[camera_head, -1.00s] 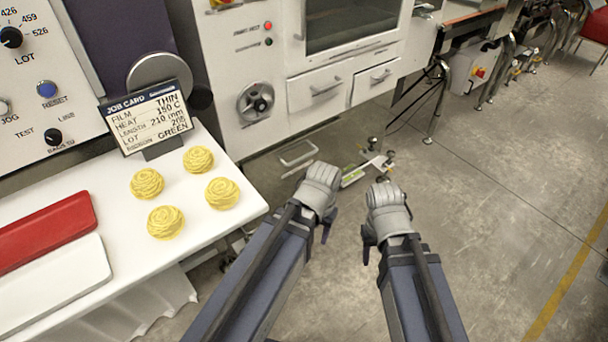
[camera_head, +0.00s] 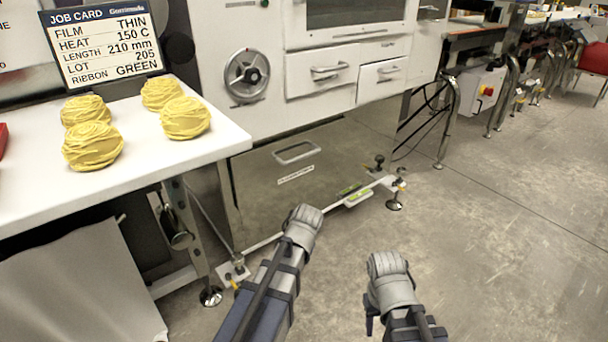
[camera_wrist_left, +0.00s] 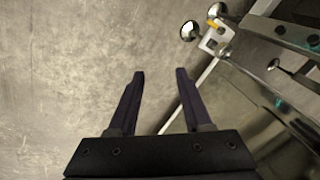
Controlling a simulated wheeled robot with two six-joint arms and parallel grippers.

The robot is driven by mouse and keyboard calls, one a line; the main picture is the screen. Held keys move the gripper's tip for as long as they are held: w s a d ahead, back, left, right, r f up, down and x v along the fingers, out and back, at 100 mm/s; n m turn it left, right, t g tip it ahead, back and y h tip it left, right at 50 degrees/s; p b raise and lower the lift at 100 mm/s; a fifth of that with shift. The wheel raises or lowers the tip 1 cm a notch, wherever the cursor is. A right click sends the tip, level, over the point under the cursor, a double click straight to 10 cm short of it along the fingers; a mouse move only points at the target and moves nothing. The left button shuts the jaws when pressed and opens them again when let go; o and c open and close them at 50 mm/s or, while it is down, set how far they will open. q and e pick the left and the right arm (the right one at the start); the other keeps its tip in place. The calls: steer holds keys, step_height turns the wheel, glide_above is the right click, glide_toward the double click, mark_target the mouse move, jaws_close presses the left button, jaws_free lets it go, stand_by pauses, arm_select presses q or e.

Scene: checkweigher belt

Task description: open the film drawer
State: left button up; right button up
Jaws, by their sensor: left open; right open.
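The white cabinet has a wide upper drawer (camera_head: 322,83) with a bar handle, and a smaller drawer (camera_head: 382,78) to its right. Below is a large metallic front (camera_head: 265,190) with a recessed handle (camera_head: 296,152) and a small label I cannot read. All three look closed. I cannot tell which is the film drawer. My left gripper (camera_wrist_left: 160,74) is open and empty above the concrete floor in the left wrist view. In the head view it is in front of the metallic front, its fingers hidden. My right gripper (camera_head: 389,283) is open, over the floor farther right.
A white table (camera_head: 200,165) with several yellow pasta nests (camera_head: 92,146) and a job card (camera_head: 103,45) stands at the left. A low rail (camera_head: 335,205) with levelling feet runs along the cabinet's base. The floor (camera_head: 500,240) at the right is clear.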

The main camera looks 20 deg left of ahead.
arm_select(q)
steer(key=w+a+m+t+y, duration=0.1)
steer(key=w+a+y, duration=0.2)
steer(key=w, duration=0.7)
steer(key=m+t+y, duration=0.6)
steer(key=t, duration=0.1)
glide_toward(304, 156)
steer(key=w+a, duration=0.2)
steer(key=shift+f+b+x, duration=0.2)
steer(key=shift+b+x, duration=0.45)
steer(key=shift+x, duration=1.35)
steer(key=shift+f+b+x, duration=0.25)
steer(key=shift+b+x, duration=0.35)
steer(key=shift+x, duration=1.35)
steer(key=shift+d, duration=0.1)
arm_select(e)
step_height(304, 156, down, 4)
steer(key=shift+f, duration=0.15)
arm_select(q)
jaws_close()
